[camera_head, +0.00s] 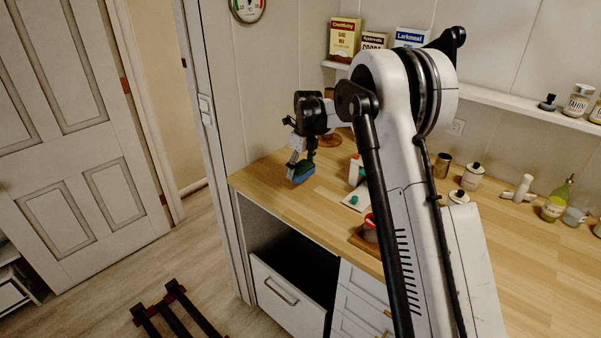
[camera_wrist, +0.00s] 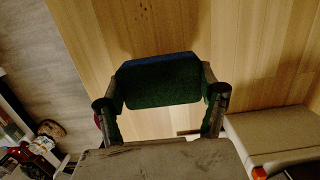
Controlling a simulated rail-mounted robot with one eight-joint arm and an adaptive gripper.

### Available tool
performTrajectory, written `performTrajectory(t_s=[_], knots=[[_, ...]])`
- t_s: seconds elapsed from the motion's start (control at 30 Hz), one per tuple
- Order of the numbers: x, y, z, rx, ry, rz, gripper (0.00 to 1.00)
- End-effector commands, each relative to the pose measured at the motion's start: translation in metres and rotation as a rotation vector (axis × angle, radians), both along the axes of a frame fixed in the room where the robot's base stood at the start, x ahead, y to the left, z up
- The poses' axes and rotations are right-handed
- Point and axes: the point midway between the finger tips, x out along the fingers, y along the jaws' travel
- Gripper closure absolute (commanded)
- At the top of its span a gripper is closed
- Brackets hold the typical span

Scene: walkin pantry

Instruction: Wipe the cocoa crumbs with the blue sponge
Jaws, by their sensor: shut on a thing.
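The blue sponge (camera_head: 301,172) is between the fingers of my gripper (camera_head: 302,158), at the left end of the wooden counter. In the wrist view the sponge (camera_wrist: 160,80) spans between the two fingers of my gripper (camera_wrist: 165,97), with a dark green face and a blue edge. My gripper is shut on it. I cannot tell whether the sponge touches the counter or is just above it. A few tiny dark specks (camera_wrist: 173,12) show on the wood beyond the sponge in the wrist view; I cannot tell for sure that they are cocoa crumbs.
The wooden counter (camera_head: 520,255) holds a white bottle (camera_head: 355,170), a white board (camera_head: 357,197) and a red-topped jar (camera_head: 370,228) right of the sponge. Jars stand farther right. A drawer (camera_head: 287,296) is open below. Boxes (camera_head: 343,38) stand on the shelf above.

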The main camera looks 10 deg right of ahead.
Motion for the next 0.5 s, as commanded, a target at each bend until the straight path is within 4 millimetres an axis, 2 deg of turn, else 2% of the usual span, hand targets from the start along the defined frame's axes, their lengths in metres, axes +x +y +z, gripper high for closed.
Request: performTrajectory(t_s=[0.3,0.5], knots=[[0.0,0.0,0.03,0.0,0.0,0.0,0.71],[0.0,0.0,0.039,0.0,0.0,0.0,0.71]])
